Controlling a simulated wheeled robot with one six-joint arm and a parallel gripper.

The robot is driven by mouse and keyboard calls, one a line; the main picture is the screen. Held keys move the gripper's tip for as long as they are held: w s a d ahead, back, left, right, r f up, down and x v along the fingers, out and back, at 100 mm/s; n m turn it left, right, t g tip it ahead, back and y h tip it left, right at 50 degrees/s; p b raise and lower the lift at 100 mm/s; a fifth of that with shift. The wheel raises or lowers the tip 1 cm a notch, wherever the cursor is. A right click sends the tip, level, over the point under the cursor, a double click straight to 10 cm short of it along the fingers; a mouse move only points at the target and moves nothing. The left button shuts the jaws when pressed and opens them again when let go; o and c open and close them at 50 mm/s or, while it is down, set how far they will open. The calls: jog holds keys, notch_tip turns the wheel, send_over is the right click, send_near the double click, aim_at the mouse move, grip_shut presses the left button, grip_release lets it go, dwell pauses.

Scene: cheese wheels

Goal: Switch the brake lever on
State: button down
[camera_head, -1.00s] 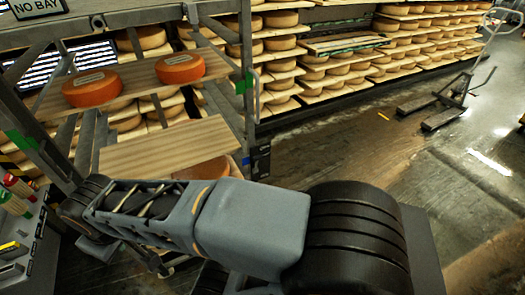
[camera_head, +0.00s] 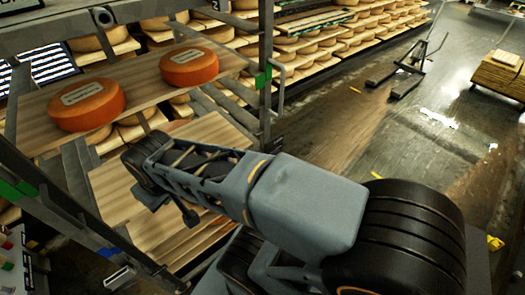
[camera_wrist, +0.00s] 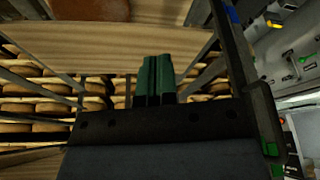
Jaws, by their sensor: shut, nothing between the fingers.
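I cannot make out a brake lever for certain in either view. The cheese rack (camera_head: 262,85) with grey metal posts stands at the left of the head view, close to my arm. My gripper (camera_wrist: 156,80) shows in the wrist view with its green fingers together and nothing between them. Wooden shelves and rack rails lie beyond the fingers. In the head view my arm reaches left across the front of the rack, and the fingertips cannot be made out. My arm hides part of the lower rack.
Two orange cheese wheels, one left (camera_head: 86,104) and one right (camera_head: 189,67), sit on the rack's upper board. A control panel (camera_wrist: 290,65) is at the wrist view's right. A pallet jack (camera_head: 408,68) and wooden stack (camera_head: 500,75) stand farther off. The floor between is clear.

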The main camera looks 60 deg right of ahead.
jog(key=w+d+f+m+g+h+b, duration=0.1)
jog(key=d+f+m+g+h+b, duration=0.2)
jog(key=d, duration=0.8)
jog(key=w+d+f+m+g+h+b, duration=0.1)
jog(key=d+f+m+g+h+b, duration=0.2)
jog(key=d+f+m+g+b, duration=0.3)
jog(key=w+d+f+m+g+h+b, duration=0.2)
jog(key=d+f+m+g+b, duration=0.3)
jog(key=d, duration=1)
jog(key=shift+d+f+m+g+h+b, duration=0.2)
jog(key=shift+f+m+h, duration=0.2)
jog(key=shift+f, duration=0.35)
jog(key=shift+d+f+m+g+h+b, duration=0.15)
jog(key=shift+f+m+h, duration=0.2)
jog(key=shift+f, duration=0.35)
jog(key=shift+x, duration=4.95)
jog(key=shift+f, duration=0.15)
